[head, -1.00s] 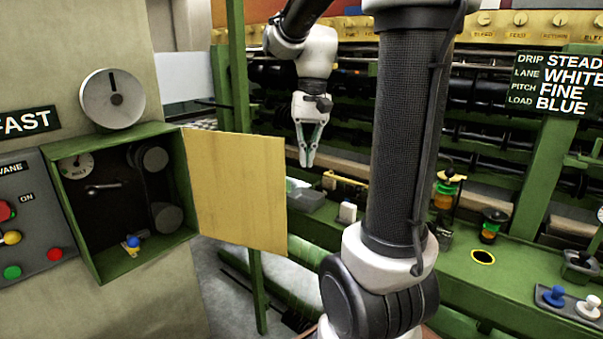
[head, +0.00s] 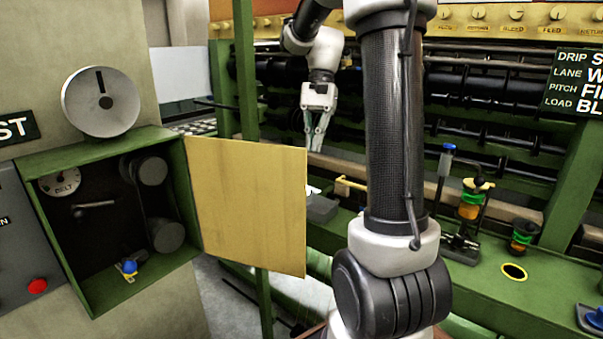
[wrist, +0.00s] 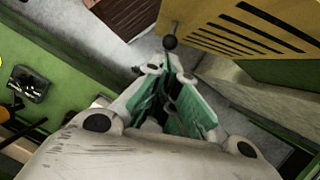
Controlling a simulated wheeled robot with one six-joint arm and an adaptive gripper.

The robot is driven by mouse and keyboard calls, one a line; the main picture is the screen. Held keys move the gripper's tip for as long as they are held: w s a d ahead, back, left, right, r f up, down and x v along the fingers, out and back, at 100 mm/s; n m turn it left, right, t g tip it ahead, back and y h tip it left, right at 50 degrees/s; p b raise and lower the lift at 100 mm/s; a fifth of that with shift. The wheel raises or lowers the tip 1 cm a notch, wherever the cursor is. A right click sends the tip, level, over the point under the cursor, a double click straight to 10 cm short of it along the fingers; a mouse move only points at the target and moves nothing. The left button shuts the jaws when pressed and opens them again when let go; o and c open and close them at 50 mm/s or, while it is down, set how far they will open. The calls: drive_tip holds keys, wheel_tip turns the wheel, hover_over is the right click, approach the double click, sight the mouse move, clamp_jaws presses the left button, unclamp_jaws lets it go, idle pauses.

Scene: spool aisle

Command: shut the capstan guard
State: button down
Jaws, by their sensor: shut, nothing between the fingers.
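The capstan guard (head: 250,205) is a flat yellow door hinged at the right side of an open green box (head: 105,150) on the wall. It stands swung out to the right, and the inside of the box shows. My gripper (head: 316,148) is shut and empty, beyond the guard's right edge in the head view. In the wrist view a slotted yellow panel (wrist: 258,28), which looks like the guard's other face, lies at the top right. I see no contact with the fingers.
Inside the box are drums, a small lever (head: 93,205), a dial and a blue knob (head: 130,266). A green post (head: 246,90) stands behind the guard. A green bench (head: 470,290) with spools and fittings runs along the right.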

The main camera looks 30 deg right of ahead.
sight(304, 189)
drive_tip(key=shift+s+a+f, duration=0.8)
drive_tip(key=shift+a+f, duration=0.2)
drive_tip(key=shift+f, duration=0.5)
drive_tip(key=shift+s+a+f, duration=0.85)
drive_tip(key=shift+a+f, duration=0.15)
drive_tip(key=shift+f, duration=0.5)
drive_tip(key=shift+s+a+f, duration=0.8)
drive_tip(key=shift+a+f, duration=0.2)
drive_tip(key=shift+f, duration=0.5)
